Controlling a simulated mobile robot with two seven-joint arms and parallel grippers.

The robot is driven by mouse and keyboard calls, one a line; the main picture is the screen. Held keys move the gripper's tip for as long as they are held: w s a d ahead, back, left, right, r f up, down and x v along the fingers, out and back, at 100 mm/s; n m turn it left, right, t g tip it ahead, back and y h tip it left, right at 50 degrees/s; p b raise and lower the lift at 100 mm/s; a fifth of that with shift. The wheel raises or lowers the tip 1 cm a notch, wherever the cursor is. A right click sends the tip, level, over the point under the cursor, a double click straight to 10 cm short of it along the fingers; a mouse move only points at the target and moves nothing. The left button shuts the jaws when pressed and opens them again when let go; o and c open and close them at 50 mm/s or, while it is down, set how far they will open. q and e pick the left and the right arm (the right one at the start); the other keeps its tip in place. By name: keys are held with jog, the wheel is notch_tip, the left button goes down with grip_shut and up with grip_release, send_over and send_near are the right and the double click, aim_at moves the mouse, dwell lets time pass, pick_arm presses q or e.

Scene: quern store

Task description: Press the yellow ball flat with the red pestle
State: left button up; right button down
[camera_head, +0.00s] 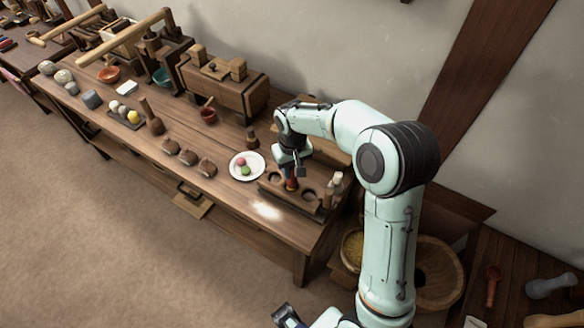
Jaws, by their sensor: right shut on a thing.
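The red pestle (291,184) is held upright in my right gripper (291,172), which is shut on it. Its lower end is over or in a hollow of a dark wooden block (271,187) at the table's right end; I cannot tell if it touches the bottom. A yellow ball (133,117) sits with pale balls on a small dark tray, well left of the gripper. A white plate (234,171) left of the block carries a pink ball (241,161) and a green ball (246,170). My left gripper (284,315) shows partly at the bottom edge, its jaws unclear.
Several brown rounded objects (188,157) lie along the table's front. Small bottles (336,181) stand right of the block. Baskets (438,275) stand below right. Bare wood lies in front of the plate.

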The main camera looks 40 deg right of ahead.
jog(key=shift+f, duration=0.4)
dwell(0.6)
pick_arm(q)
jog(key=shift+r, duration=0.1)
pick_arm(e)
jog(key=shift+r, duration=0.1)
jog(key=shift+f, duration=0.3)
jog(key=shift+r, duration=0.25)
dwell(0.8)
jog(key=shift+r+p, duration=1.1)
jog(key=shift+r, duration=0.25)
jog(key=shift+r+p, duration=1.5)
jog(key=shift+r, duration=0.85)
pick_arm(q)
notch_tip(320, 180, up, 6)
jog(key=w, duration=0.2)
jog(key=shift+w, duration=0.3)
